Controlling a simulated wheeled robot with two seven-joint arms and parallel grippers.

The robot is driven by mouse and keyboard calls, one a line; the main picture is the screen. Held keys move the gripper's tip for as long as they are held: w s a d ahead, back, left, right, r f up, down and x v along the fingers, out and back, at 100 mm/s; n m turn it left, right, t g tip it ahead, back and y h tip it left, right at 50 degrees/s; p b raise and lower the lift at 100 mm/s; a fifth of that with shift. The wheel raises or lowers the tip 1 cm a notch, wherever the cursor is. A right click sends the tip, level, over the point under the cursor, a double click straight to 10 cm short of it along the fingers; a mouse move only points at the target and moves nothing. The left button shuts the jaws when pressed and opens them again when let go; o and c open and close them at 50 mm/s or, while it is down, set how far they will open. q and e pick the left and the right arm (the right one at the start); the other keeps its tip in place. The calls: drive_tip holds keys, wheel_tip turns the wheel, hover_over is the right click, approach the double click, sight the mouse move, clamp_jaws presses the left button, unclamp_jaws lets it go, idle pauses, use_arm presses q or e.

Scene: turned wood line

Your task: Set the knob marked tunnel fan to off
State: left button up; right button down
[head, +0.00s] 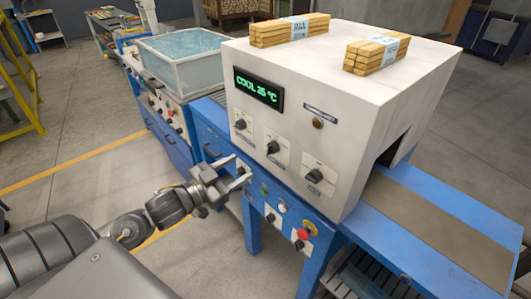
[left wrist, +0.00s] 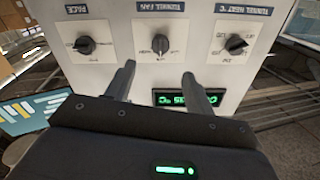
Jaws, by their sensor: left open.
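The tunnel fan knob (left wrist: 160,44) is a dark knob on a white plate, the middle of three knobs, with its label upside down in the left wrist view. It also shows in the head view (head: 272,147) on the front of the white tunnel housing (head: 350,120). The small position marks around it are too blurred to read surely. My left gripper (head: 240,172) is open and empty in front of the panel; in the left wrist view its fingertips (left wrist: 159,72) spread on either side below the knob, apart from it. My right gripper is not in view.
The tunnel heat knob (head: 240,124) and pace knob (head: 314,176) flank it. A display (head: 258,89) reads COOL 25 °C. Below, the blue frame carries a red button (head: 303,234). Wood bundles (head: 290,30) lie on top. A belt (head: 440,230) runs out at right.

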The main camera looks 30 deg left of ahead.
sight(268, 151)
use_arm(q)
drive_tip(key=p+x, duration=0.2)
drive_tip(key=x, duration=0.9)
drive_tip(key=shift+a, duration=0.1)
drive_tip(key=shift+c, duration=0.3)
drive_tip(key=c, duration=0.9)
drive_tip(key=shift+p, duration=0.3)
